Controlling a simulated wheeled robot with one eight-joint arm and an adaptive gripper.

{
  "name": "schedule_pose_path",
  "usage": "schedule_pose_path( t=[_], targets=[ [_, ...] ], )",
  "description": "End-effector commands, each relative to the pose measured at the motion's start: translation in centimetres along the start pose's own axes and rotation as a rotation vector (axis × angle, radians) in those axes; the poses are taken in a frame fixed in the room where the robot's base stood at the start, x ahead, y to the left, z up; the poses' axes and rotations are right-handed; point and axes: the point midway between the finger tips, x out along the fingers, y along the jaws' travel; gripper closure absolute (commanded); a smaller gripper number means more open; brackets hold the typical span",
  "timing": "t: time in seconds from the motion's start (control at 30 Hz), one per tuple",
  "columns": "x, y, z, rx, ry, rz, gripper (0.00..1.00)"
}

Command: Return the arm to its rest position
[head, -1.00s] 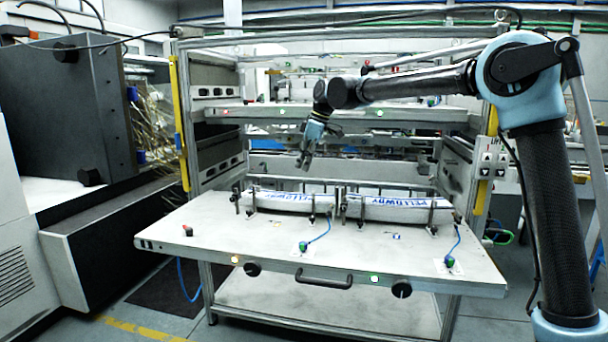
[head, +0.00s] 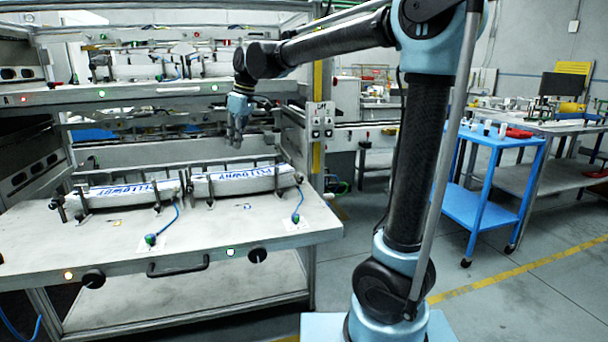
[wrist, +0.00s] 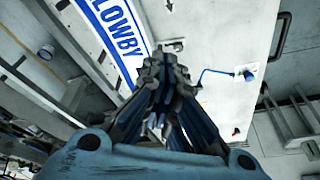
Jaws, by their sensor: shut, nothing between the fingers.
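My arm rises from its base at the right of the head view and reaches left over the pulled-out drawer. My gripper (head: 236,132) points down above the right label stack and looks apart from it. In the wrist view my gripper (wrist: 165,65) has its fingers together with nothing between them. The right label stack (head: 243,181) lies in its holder, with blue lettering on white. It also shows under the fingers in the wrist view (wrist: 115,35). The left label stack (head: 122,194) lies in the holder beside it.
The drawer (head: 210,226) is pulled out from the rack, with a black handle (head: 178,266) at its front. Another shelf (head: 150,92) is above and behind my gripper. A blue cart (head: 490,190) stands at the right. Open floor lies between it and my arm.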

Motion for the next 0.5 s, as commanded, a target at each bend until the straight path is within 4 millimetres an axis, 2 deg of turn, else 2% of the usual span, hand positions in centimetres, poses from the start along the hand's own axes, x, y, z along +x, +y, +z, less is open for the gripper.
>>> schedule_pose_path(
  t=[0.03, 0.2, 0.5],
  targets=[
    [-0.4, 0.6, 2.5, 0.047, -0.003, 0.013, 1.00],
    [-1.1, 1.6, 10.0, 0.199, -0.014, 0.053, 1.00],
    [-0.7, 1.1, 22.8, 0.469, -0.031, 0.124, 1.00]
  ],
)
